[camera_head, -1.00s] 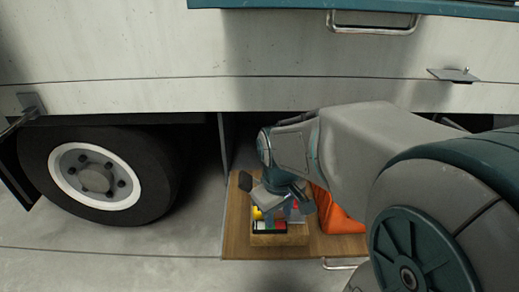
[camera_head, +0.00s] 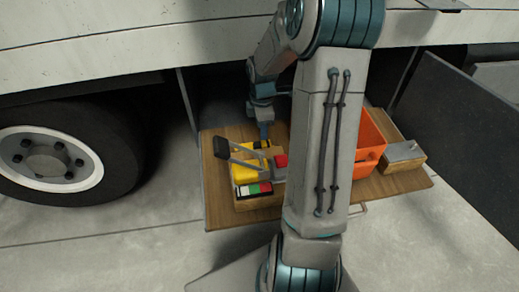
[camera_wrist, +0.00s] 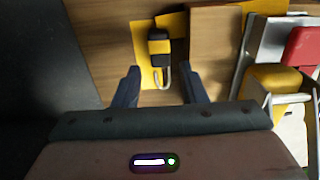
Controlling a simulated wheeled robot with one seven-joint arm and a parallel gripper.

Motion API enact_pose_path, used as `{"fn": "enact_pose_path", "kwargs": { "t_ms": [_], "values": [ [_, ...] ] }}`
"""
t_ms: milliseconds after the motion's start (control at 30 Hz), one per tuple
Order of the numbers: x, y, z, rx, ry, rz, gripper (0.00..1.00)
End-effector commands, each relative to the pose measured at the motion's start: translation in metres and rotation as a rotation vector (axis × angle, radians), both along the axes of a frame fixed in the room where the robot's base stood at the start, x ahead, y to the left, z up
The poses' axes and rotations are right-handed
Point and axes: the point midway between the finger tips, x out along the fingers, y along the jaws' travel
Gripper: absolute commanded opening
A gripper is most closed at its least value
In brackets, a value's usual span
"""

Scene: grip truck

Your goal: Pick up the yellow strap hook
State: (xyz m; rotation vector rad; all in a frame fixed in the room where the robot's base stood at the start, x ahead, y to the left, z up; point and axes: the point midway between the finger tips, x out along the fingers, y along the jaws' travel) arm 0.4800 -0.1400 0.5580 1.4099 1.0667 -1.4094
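In the wrist view the yellow strap hook (camera_wrist: 158,42) lies on the wooden board, with a black piece across its yellow body and a bent metal hook at its near end. My gripper (camera_wrist: 161,90) is open and empty. Its two dark fingertips stand wide apart on either side of the metal hook end, which shows between them. I cannot tell the height of the fingers above the board. In the head view my gripper (camera_head: 263,130) is over the back of the tray, largely hidden by its own parts, and the strap hook is hard to make out there.
The wooden tray (camera_head: 217,205) extends from under the truck. It holds a box (camera_head: 259,202) of yellow, red and other items, an orange bin (camera_head: 371,137) and a small wooden block (camera_head: 405,162). A truck wheel (camera_head: 48,158) stands left, a dark panel (camera_head: 470,145) right.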

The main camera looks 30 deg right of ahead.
Motion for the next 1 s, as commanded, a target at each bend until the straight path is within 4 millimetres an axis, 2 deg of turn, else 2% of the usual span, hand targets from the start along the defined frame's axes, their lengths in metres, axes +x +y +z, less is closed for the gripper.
{"fn": "enact_pose_path", "kwargs": {
  "t_ms": [33, 100, 433, 733, 1000],
  "values": [
    [0.000, 0.000, -0.014, 0.001, 0.002, 0.001, 0.38],
    [-0.001, 0.000, -0.024, 0.001, 0.002, 0.000, 0.38],
    [0.000, -0.001, -0.042, -0.001, 0.000, -0.002, 0.38],
    [0.001, -0.001, -0.081, 0.000, 0.000, -0.001, 0.38],
    [0.001, -0.001, -0.084, -0.001, 0.000, -0.002, 0.38]
  ]
}}
